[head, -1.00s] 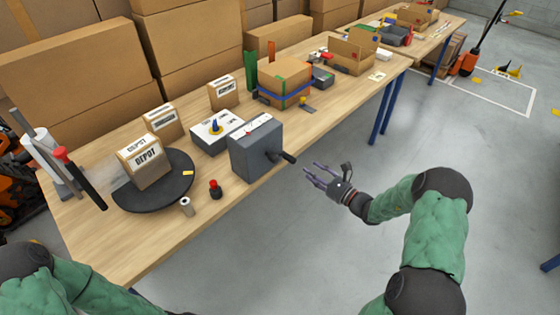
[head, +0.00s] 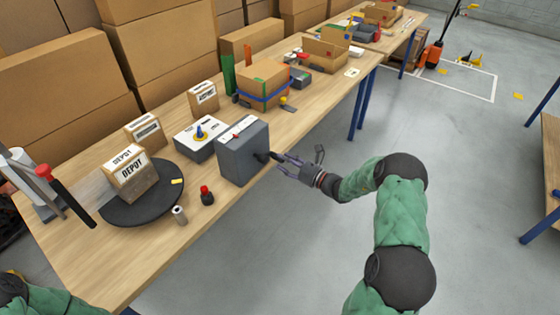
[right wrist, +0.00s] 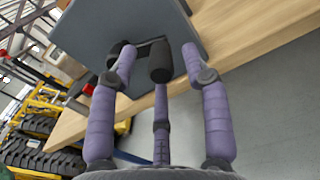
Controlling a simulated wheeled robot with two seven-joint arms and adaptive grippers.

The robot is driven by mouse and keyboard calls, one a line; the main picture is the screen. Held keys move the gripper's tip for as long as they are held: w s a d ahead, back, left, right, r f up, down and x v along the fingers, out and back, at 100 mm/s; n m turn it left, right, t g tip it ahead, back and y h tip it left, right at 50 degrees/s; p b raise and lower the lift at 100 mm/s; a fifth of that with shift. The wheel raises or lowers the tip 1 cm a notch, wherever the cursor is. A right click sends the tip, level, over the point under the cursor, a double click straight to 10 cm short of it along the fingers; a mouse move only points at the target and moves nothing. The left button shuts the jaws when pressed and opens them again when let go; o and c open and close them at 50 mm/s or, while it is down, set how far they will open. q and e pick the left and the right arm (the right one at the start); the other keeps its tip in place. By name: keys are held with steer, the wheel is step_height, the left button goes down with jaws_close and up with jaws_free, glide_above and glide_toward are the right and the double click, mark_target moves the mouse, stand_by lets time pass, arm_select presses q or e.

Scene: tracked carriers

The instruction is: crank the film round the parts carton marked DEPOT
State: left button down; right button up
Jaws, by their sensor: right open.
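The parts carton marked DEPOT (head: 131,181) stands on a dark round turntable (head: 150,206) at the left of the bench. A grey crank box (head: 240,160) stands right of it, with its dark crank handle (head: 265,156) on the side facing my right arm. My right gripper (head: 280,160) is open at the handle. In the right wrist view the black grip (right wrist: 160,66) lies between its spread purple fingers, which do not close on it. White rolls (head: 18,165) stand at the far left; I cannot make out film on the carton. My left gripper is out of view.
A red-topped black lever (head: 68,198), a red button (head: 206,195) and a small roll (head: 180,215) are near the turntable. A white-topped box with a blue knob (head: 199,135) is behind the crank box. Open floor lies right of the bench.

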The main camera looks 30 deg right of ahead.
steer(key=shift+x, duration=1.25)
jaws_close()
steer(key=shift+d+r+n+b, duration=0.2)
steer(key=shift+r+n+b, duration=0.35)
steer(key=shift+n, duration=0.55)
steer(key=shift+a+r+n+b, duration=0.15)
steer(key=shift+r+n, duration=0.25)
steer(key=shift+n, duration=0.45)
steer(key=shift+d+r+n+b, duration=0.1)
steer(key=shift+r+n+b, duration=0.25)
steer(key=shift+n, duration=0.5)
steer(key=shift+r, duration=0.1)
jaws_free()
